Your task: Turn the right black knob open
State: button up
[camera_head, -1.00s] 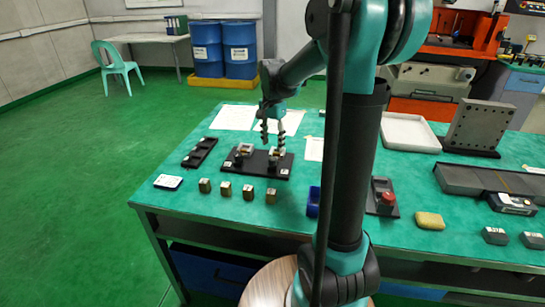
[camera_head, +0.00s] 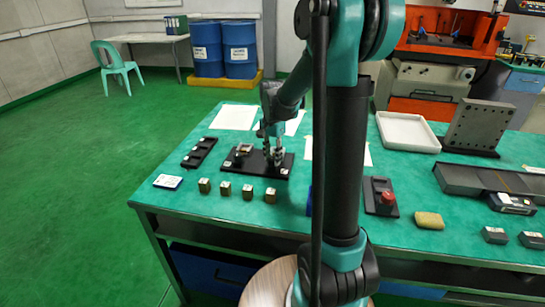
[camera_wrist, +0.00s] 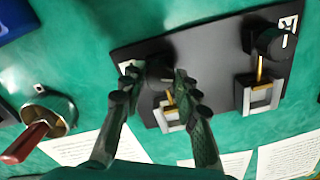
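A black plate (camera_head: 237,166) on the green table carries two black knobs with metal and brass fittings. In the wrist view the plate (camera_wrist: 205,55) shows upside down relative to the head view. The right knob (camera_wrist: 157,74) is between the fingertips of my gripper (camera_wrist: 153,76), partly hidden by them. The fingers are spread, one on each side of the knob; I cannot tell if they touch it. In the head view my gripper (camera_head: 273,157) is down at the plate's right part.
Several small brass-coloured blocks (camera_head: 226,188) stand in front of the plate. A black slotted holder (camera_head: 199,152) lies to its left. In the wrist view a round metal part with a red handle (camera_wrist: 30,140) and a blue bin (camera_wrist: 12,22) are close by. White papers (camera_wrist: 285,155) lie behind.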

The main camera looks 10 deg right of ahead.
grip_shut()
jog(key=shift+n, duration=0.3)
jog(key=n, duration=1.5)
jog(key=shift+n, duration=0.3)
jog(key=n, duration=0.5)
jog(key=shift+n, duration=0.3)
